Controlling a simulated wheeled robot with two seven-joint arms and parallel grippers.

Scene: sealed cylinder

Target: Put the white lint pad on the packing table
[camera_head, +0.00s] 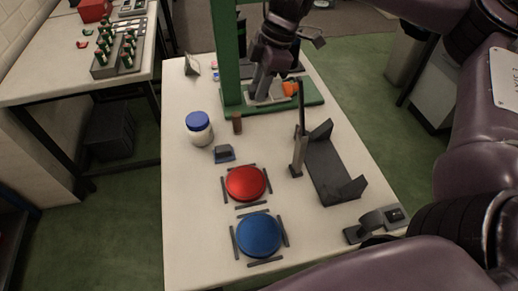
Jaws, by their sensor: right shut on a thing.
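My right gripper (263,95) is low at the foot of the green stand, at the far part of the packing table (190,240). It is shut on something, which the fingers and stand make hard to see. A pale patch shows by its fingertips, but I cannot tell whether it is the white lint pad. I cannot make out the pad anywhere else. My left gripper is not in view.
A green stand (228,50) rises beside the gripper. A blue-lidded jar (199,128), red disc (246,183), blue disc (259,235) and dark bracket (330,170) stand nearer. A side table (50,90) holds several bottles. The table's left front is clear.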

